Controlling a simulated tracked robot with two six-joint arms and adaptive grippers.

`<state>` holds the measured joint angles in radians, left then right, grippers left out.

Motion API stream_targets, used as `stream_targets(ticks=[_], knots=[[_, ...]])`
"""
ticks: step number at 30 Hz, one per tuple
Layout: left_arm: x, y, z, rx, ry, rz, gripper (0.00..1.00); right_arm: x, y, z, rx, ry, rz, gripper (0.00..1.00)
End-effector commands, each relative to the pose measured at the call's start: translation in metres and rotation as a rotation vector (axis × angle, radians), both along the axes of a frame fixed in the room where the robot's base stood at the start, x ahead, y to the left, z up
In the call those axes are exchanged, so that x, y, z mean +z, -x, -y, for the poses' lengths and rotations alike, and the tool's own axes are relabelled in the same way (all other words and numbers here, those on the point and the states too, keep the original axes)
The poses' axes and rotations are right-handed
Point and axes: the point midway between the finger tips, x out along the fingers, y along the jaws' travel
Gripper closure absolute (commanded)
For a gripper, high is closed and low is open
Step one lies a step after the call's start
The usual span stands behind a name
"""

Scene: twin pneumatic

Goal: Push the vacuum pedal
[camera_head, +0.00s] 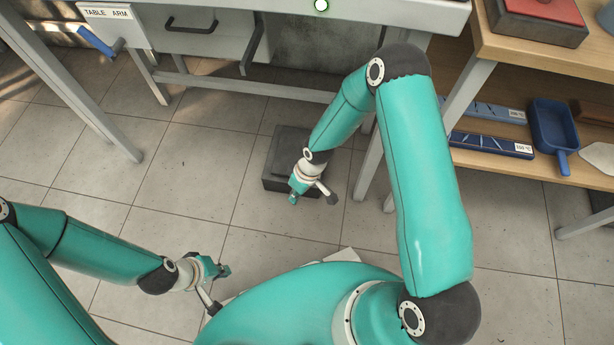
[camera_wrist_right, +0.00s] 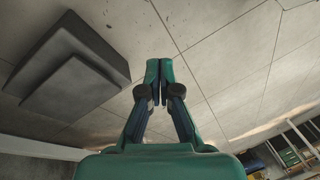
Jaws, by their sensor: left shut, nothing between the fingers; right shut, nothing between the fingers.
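The vacuum pedal is most likely the dark grey block (camera_head: 281,152) on the floor under the table; my right arm hides part of it. In the right wrist view it is a dark block with a raised flat plate (camera_wrist_right: 70,75), at the left. My right gripper (camera_head: 293,199) is shut and empty and overlaps the block's near edge in the head view. In the right wrist view its fingertips (camera_wrist_right: 159,63) point at bare floor, apart from the block and to its right. My left gripper (camera_head: 225,270) is shut and empty over the floor at the lower left.
A table (camera_head: 290,12) with a lit round button (camera_head: 321,5), a drawer and a blue-handled lever (camera_head: 96,41) stands behind. Tiled floor (camera_head: 180,170) is clear between.

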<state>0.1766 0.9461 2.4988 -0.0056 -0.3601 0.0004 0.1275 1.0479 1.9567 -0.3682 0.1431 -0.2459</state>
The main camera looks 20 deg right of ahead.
Motion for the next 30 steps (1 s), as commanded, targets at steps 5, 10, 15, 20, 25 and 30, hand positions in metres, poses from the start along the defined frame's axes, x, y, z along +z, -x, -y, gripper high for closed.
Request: stream_targets(ticks=[5,10,15,20,25,30], knots=[[0.001,0.000,0.000,0.000,0.000,0.000,1.00,0.000,-0.061,0.033,0.267,0.126,0.062,1.00],[0.001,0.000,0.000,0.000,0.000,0.000,1.00,0.008,-0.101,0.065,0.439,0.248,0.079,1.00],[0.001,0.000,0.000,0.000,0.000,0.000,1.00,0.012,-0.112,0.077,0.492,0.292,0.077,1.00],[0.001,0.000,0.000,0.000,0.000,-0.001,1.00,0.012,-0.112,0.078,0.493,0.294,0.076,1.00],[0.000,0.000,0.000,0.000,0.000,-0.001,1.00,0.011,-0.112,0.078,0.491,0.292,0.076,1.00],[-0.005,0.000,0.000,0.000,0.000,-0.001,1.00,-0.001,-0.111,0.078,0.490,0.291,0.076,1.00]])
